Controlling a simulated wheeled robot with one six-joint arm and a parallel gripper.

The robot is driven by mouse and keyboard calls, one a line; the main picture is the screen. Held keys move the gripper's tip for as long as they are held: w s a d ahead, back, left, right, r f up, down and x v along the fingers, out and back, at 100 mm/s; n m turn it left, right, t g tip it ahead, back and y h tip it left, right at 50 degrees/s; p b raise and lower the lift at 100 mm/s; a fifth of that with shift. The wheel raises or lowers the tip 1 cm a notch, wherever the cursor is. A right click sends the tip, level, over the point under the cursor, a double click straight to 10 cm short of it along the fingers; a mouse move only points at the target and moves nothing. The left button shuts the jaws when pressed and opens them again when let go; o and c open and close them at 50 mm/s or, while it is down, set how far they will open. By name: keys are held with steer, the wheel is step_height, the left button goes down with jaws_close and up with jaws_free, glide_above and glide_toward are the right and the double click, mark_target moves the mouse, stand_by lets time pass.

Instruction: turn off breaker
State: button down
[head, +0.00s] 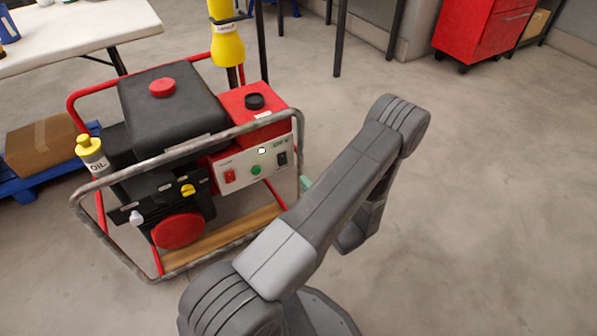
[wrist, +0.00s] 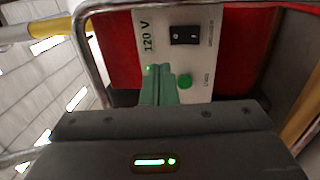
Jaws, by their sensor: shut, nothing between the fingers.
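The generator's white control panel (head: 262,165) faces my arm. A black rocker switch (head: 282,158) sits at its right end and also shows in the wrist view (wrist: 187,35). Its small label is too blurred to read surely, so I cannot tell if it is the breaker. A green round button (wrist: 185,81) and a "120 V" marking (wrist: 147,36) are near it. A red switch (head: 229,176) is at the panel's left. My gripper (wrist: 160,76) has green fingers, shut and empty, in front of the panel beside the green button. Contact cannot be told.
A metal tube frame (head: 200,147) surrounds the generator; its bar also crosses the wrist view (wrist: 91,50). The floor (head: 470,200) to the right is clear.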

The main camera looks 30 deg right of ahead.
steer(key=shift+s+d+r, duration=0.1)
steer(key=shift+s, duration=0.75)
